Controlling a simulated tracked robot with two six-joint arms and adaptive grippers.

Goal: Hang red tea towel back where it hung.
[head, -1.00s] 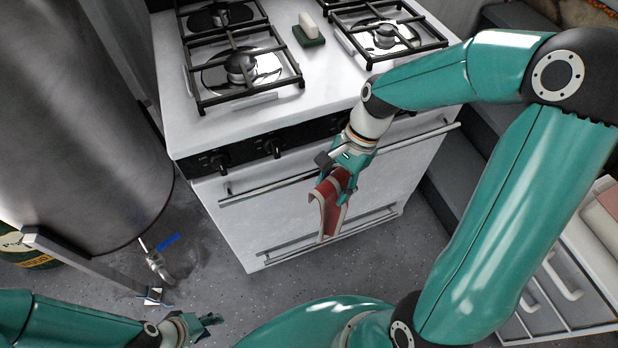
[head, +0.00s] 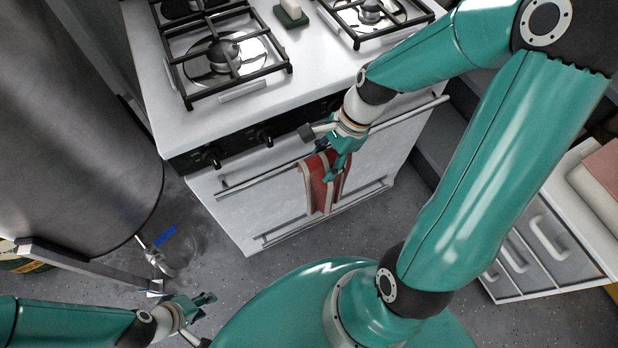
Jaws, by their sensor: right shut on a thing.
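The red tea towel (head: 318,187) with pale edge stripes hangs down in front of the white oven door. Its top is level with the upper oven rail (head: 262,177), and its lower end reaches near the lower rail. My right gripper (head: 337,168) is shut on the towel's upper part at the rail. The gripper partly covers the towel's top, so I cannot tell whether the cloth lies over the rail or only in front of it. My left gripper (head: 207,299) is low at the bottom left, away from the towel; its finger gap is unclear.
The white stove (head: 240,222) has black grates and front knobs (head: 265,138). A sponge on a green holder (head: 291,14) sits on top. A large grey metal barrel (head: 75,120) with a blue-handled tap (head: 165,237) stands left. Some speckled floor is clear.

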